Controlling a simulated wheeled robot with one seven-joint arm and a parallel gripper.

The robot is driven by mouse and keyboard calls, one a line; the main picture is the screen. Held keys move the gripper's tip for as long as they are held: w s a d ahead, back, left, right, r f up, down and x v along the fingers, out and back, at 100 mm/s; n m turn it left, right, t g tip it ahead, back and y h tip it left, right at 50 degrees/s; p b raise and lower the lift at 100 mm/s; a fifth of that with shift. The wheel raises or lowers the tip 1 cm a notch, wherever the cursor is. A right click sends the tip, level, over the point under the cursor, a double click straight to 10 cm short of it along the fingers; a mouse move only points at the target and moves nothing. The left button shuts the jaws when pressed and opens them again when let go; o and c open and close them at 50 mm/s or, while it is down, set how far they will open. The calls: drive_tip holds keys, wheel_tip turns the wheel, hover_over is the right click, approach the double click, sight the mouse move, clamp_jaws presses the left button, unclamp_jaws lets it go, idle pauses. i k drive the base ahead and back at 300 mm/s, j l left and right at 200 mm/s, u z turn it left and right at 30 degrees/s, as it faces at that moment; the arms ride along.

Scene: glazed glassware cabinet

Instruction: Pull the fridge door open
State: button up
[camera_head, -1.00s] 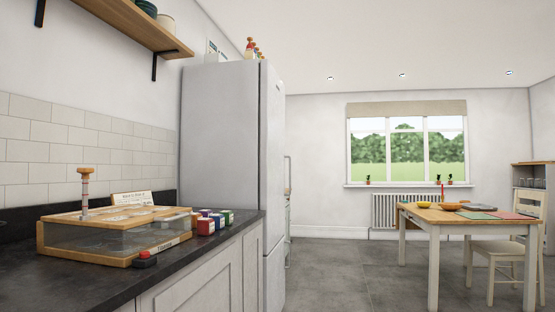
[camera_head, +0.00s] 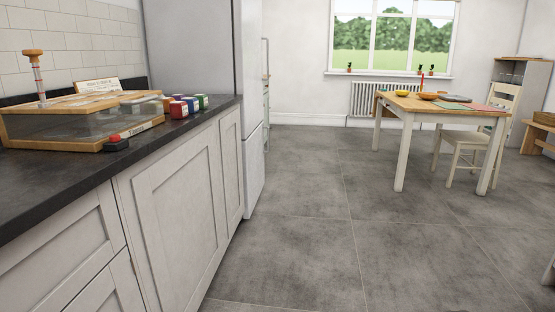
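The fridge (camera_head: 203,45) is a tall pale grey unit standing past the end of the counter, left of centre. Its side faces me, and its front (camera_head: 252,95) shows only as a narrow strip at a steep angle. The upper and lower doors look shut, with a seam between them. A thin upright bar (camera_head: 266,60) shows just right of the fridge front; I cannot tell whether it is a handle. The top of the fridge is cut off by the frame. My gripper is not in view.
A dark counter (camera_head: 60,185) over white cabinets (camera_head: 180,215) runs along the left, holding a glass-sided wooden box (camera_head: 75,130) and several small coloured jars (camera_head: 185,104). A table (camera_head: 455,103) and white chair (camera_head: 480,150) stand at right. The grey tiled floor (camera_head: 320,215) between is clear.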

sight(249, 38)
drive_tip(key=i, duration=4.35)
